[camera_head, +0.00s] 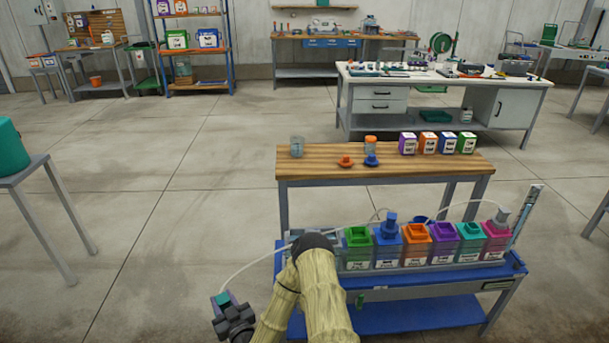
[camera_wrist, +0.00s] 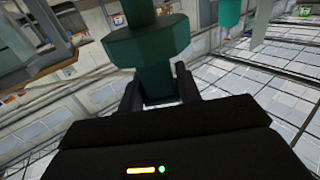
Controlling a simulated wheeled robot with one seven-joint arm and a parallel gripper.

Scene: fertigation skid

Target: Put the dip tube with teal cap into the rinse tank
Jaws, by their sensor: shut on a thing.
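My gripper (camera_head: 232,314) is at the lower left of the head view, out to the left of the blue skid bench (camera_head: 508,268). It is shut on the dip tube with teal cap (camera_head: 222,298), seen from above. In the wrist view the dark teal cap (camera_wrist: 150,46) stands between the two fingers (camera_wrist: 160,88); the tube's far end is out of sight. A thin pale hose curves from the cap toward the bench. Tanks with coloured tops stand in a row on the bench. A pale, clear-walled part at the row's left end is mostly hidden by my arm; I cannot tell whether it is the rinse tank.
The row has green (camera_head: 358,248), blue (camera_head: 387,246), orange (camera_head: 415,243), purple (camera_head: 443,241), teal (camera_head: 470,240) and pink (camera_head: 495,240) tanks. A wooden table (camera_head: 300,170) with jars and caps stands behind. Open floor lies left of the bench.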

